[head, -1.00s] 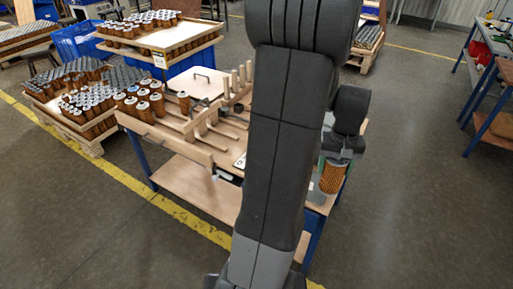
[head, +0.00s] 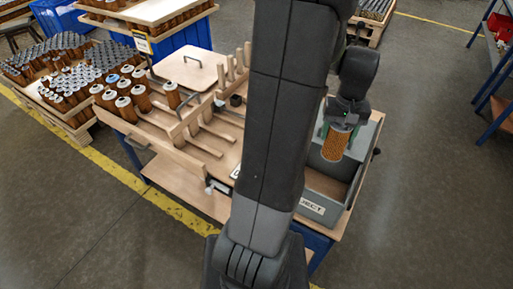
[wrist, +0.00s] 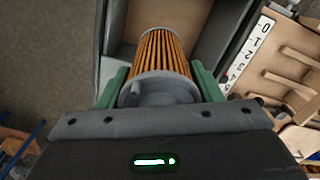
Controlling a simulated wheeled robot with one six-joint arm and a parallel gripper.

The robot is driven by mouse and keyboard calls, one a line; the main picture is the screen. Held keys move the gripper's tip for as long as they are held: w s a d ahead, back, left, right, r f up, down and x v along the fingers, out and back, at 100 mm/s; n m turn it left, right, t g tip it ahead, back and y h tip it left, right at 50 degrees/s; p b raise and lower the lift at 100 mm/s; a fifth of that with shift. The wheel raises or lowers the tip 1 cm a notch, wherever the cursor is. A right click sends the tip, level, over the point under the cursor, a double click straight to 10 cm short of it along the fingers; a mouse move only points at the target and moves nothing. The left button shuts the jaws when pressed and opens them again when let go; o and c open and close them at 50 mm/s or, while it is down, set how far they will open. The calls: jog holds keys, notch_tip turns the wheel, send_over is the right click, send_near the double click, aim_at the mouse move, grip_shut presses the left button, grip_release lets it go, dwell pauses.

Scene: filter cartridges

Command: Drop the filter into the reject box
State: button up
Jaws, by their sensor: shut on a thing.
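An orange pleated filter (head: 337,143) with a grey end cap hangs from my gripper (head: 338,122). In the wrist view the filter (wrist: 162,58) sits between the green fingers of my gripper (wrist: 158,90), which are shut on its grey end. The grey reject box (head: 312,208), labelled "REJECT" on its front, stands at the right end of the workbench. In the head view the filter shows over the box opening; its height above the floor of the box is hard to tell. My arm covers part of the bench left of the box.
A numbered strip (wrist: 250,52) lies beside the reject box. Pallets of filters (head: 58,72) stand at the left.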

aim_at(334, 146)
jog(key=shift+s+f+b, duration=0.1)
jog(key=shift+f+b, duration=1.85)
jog(key=shift+f, duration=0.8)
jog(key=o, duration=1.1)
jog(key=shift+r, duration=0.15)
notch_tip(334, 146, up, 14)
jog(key=shift+f, duration=0.15)
jog(key=shift+f, duration=0.1)
